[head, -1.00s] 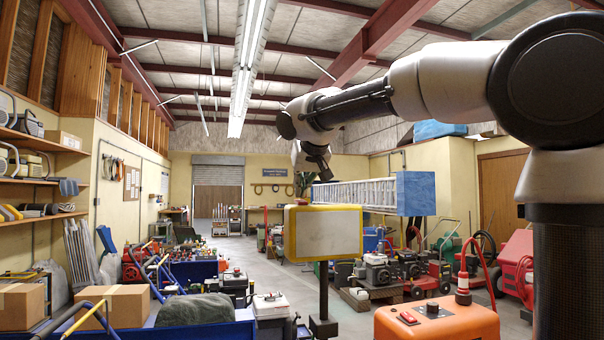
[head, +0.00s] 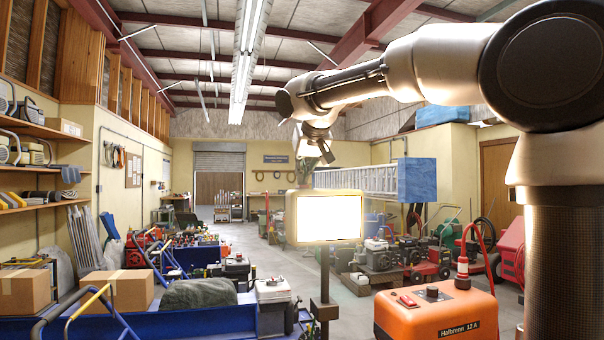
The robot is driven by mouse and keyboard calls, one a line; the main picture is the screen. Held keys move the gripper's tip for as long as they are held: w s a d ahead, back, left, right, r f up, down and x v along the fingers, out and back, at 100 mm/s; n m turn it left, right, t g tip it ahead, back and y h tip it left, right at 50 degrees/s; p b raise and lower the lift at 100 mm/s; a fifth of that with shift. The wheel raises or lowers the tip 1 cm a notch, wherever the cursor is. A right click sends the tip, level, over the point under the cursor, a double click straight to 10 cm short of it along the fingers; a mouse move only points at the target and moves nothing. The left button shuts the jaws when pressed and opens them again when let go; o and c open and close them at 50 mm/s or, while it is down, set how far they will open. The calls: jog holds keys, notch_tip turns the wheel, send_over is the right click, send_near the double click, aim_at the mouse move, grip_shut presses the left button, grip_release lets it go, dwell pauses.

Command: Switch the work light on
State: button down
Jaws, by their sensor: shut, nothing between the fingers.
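The work light (head: 328,217) stands on a dark post in the middle of the head view. Its rectangular panel glows bright white inside a pale yellow frame, so it is lit. My gripper (head: 328,157) hangs above the panel in the picture, pointing down, with its fingers shut and empty. A visible gap separates it from the top of the frame. An orange box (head: 455,318) marked "Halbrenn 12 A" is at the lower right, with a red switch (head: 407,300) and a black knob (head: 432,291) on top.
A blue bench or cart (head: 215,325) with cardboard boxes (head: 125,290) fills the lower left. Engines and machines (head: 385,256) line the right side. A ladder with a blue-wrapped end (head: 416,180) sticks out behind the light. The aisle floor (head: 258,245) is open.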

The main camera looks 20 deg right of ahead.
jog(key=shift+s+f, duration=0.2)
jog(key=shift+s, duration=0.4)
jog(key=shift+r, duration=0.1)
jog(key=shift+r, duration=0.35)
jog(key=r, duration=0.3)
jog(key=shift+s+d+r, duration=0.1)
jog(key=shift+s, duration=0.2)
jog(key=v, duration=1)
jog(key=shift+s, duration=0.25)
jog(key=shift+a, duration=0.2)
